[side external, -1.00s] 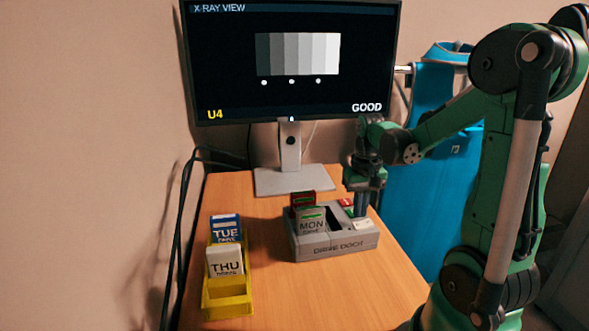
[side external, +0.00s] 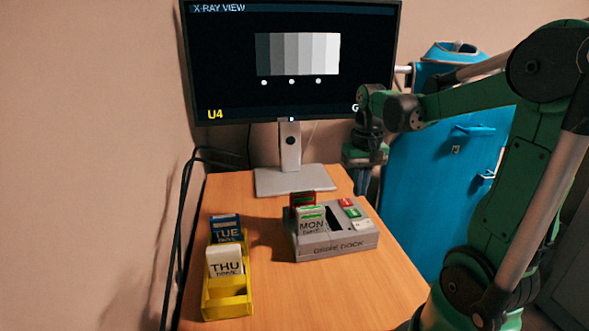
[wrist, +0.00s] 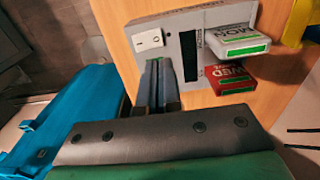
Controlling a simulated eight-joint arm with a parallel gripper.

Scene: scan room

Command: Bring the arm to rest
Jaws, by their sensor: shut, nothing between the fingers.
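My gripper (side external: 361,181) hangs in the air behind the right end of the grey drive dock (side external: 345,245), clear of it, with its fingers pointing down. In the wrist view my gripper's fingers (wrist: 157,71) are together with nothing between them. The dock (wrist: 200,22) also shows there, beyond the fingertips. It holds a white cartridge marked MON (side external: 311,224) and a red one (side external: 303,199) behind it. A dark empty slot (side external: 335,219) lies beside them.
A yellow rack (side external: 226,303) holds cartridges marked TUE (side external: 226,227) and THU (side external: 224,262). A monitor (side external: 290,100) showing U4 stands at the back. A blue cabinet (side external: 435,180) is on the right. The dock has red, green and white buttons (side external: 352,212).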

